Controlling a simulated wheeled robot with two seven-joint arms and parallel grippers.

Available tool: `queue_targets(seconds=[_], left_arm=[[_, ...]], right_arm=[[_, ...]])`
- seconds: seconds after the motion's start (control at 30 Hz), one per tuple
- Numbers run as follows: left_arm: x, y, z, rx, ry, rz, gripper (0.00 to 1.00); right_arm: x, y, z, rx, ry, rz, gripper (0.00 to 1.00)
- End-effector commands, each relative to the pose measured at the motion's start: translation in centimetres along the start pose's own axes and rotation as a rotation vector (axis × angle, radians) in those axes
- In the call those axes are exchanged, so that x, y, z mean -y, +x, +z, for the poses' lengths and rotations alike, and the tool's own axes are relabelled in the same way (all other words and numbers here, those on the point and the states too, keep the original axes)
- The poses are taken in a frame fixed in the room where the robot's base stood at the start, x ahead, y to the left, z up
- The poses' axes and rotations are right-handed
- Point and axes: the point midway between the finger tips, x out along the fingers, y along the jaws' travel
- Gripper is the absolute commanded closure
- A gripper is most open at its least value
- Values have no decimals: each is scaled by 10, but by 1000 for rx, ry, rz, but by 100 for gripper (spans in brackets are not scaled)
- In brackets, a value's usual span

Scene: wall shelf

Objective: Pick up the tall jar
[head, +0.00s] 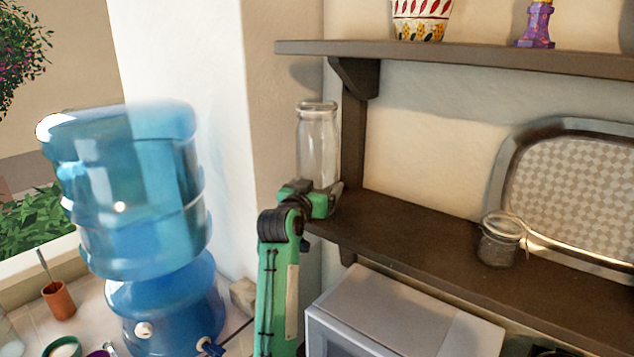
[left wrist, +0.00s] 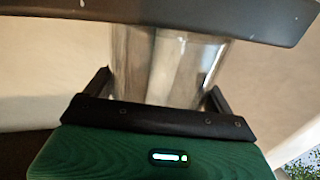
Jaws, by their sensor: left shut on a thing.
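The tall jar (head: 318,140) is clear glass with a lid and stands upright at the left end of the lower shelf (head: 400,228) in the head view. My left gripper (head: 318,190) is at the jar's lower part and shut on it. In the left wrist view the glass of the jar (left wrist: 165,65) sits between the two dark fingers (left wrist: 160,90). The gripper hides the jar's base in the head view, so I cannot tell whether it touches the shelf. My right gripper is not in view.
The upper shelf (head: 460,58) runs above the jar, with its bracket (head: 357,78) close by. A short jar (head: 499,240) and a metal tray (head: 575,190) are farther right. A blue water dispenser (head: 135,200) stands left, and a grey microwave (head: 395,315) is below.

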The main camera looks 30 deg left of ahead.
Motion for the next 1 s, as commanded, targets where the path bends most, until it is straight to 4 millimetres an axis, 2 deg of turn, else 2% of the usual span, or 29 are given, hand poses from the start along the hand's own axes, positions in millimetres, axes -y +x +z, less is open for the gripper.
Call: queue_targets(seconds=[0.57, 0.87, 1.0], left_arm=[[1, -1, -38, -10, 1, -2, 83], [1, -45, -35, -10, 2, -2, 83], [0, -76, -33, -11, 3, -2, 83]], right_arm=[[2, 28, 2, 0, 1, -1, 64], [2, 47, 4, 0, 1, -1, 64], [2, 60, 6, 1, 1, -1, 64]])
